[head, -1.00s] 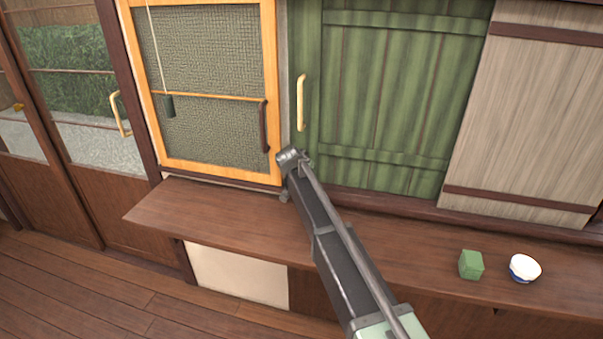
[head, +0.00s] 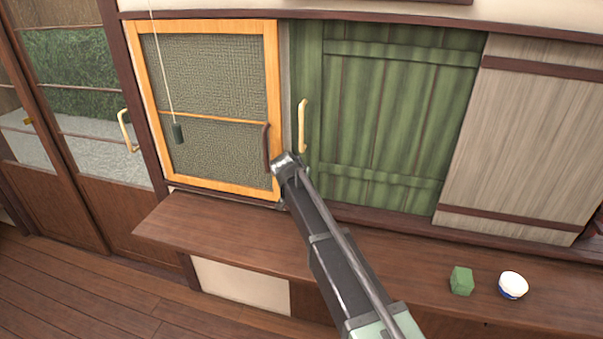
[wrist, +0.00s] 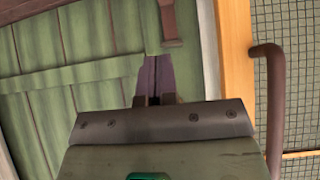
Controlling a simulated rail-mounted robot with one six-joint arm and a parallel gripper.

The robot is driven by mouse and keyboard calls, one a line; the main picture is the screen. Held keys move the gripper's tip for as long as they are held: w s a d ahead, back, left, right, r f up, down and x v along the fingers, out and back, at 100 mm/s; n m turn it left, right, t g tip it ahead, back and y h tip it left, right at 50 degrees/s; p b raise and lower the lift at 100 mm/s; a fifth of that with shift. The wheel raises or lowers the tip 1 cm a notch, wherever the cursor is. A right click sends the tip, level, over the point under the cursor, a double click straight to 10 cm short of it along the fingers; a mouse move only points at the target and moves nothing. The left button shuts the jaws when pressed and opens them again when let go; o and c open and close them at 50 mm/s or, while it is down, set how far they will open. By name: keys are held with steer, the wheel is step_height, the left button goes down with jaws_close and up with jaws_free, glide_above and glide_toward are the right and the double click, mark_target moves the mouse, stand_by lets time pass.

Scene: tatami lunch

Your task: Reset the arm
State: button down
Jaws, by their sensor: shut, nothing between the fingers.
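My arm reaches up from the bottom of the head view. My gripper (head: 285,164) is at its far end, in front of the seam between the orange-framed screen (head: 205,185) and the green shutter (head: 390,120). In the picture it sits beside the lower end of the screen's dark brown handle (head: 266,146). In the wrist view my gripper (wrist: 155,99) is shut and empty, its short fingers close together. The brown handle (wrist: 273,105) stands to its right there, apart from the fingers. The exact depth gap to the panels is unclear.
A wooden counter (head: 225,232) runs below the panels. A green block (head: 461,281) and a white-and-blue bowl (head: 512,285) stand on its right part. The green shutter has a pale handle (head: 302,125).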

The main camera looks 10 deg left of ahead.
steer(key=p+v, duration=0.1)
steer(key=v, duration=0.2)
